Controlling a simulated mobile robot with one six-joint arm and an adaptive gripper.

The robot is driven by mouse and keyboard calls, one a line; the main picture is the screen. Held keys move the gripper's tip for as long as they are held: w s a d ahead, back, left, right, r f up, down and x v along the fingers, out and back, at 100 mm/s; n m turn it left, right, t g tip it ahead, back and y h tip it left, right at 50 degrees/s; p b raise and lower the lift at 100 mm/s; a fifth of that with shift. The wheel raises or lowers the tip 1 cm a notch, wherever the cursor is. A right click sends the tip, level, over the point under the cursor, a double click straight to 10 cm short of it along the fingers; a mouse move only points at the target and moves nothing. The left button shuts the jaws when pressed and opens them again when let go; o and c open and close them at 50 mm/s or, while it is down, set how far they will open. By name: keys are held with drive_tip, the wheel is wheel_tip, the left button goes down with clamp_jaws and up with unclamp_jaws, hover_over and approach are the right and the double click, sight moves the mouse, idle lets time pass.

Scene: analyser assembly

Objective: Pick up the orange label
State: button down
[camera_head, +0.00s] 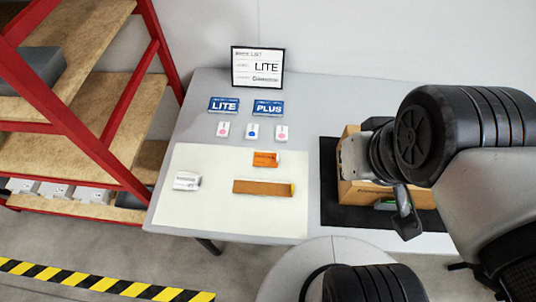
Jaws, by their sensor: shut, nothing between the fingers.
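The orange label (265,159) lies flat near the back edge of the pale mat (215,215) on the table. It is a small rectangle with dark print on it. My gripper (406,226) is to the right of it and well apart, over the black mat at the table's right side. It is shut, with nothing seen in it, and my arm hides part of it.
A long brown piece (262,187) with a yellow end lies just in front of the label. A white device (187,181) is at the mat's left. Blue LITE (223,105) and PLUS (268,108) labels lie behind. A cardboard box (352,190) sits under my arm. A red shelf (100,150) stands left.

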drive_tip(key=c, duration=2.3)
unclamp_jaws()
drive_tip(key=shift+o, duration=0.7)
drive_tip(key=shift+w+a, duration=0.1)
drive_tip(key=shift+w, duration=0.15)
drive_tip(key=shift+o, duration=0.8)
drive_tip(key=w+a+g+p, duration=0.1)
drive_tip(key=w+a, duration=0.1)
drive_tip(key=w, duration=0.7)
drive_tip(key=shift+f+g, duration=0.3)
drive_tip(key=shift+f, duration=0.15)
drive_tip(key=m+g+p, duration=0.1)
drive_tip(key=g+p, duration=0.1)
drive_tip(key=g, duration=0.1)
hover_over(266, 157)
drive_tip(key=s+d, duration=0.2)
drive_tip(key=d, duration=0.2)
wheel_tip(266, 157, down, 20)
wheel_tip(266, 157, down, 12)
drive_tip(key=shift+a+r+b, duration=0.1)
drive_tip(key=shift+a+b, duration=0.05)
drive_tip(key=shift+b, duration=1.05)
drive_tip(key=shift+w+f+b, duration=0.15)
drive_tip(key=shift+f+b, duration=0.7)
drive_tip(key=shift+f, duration=2.2)
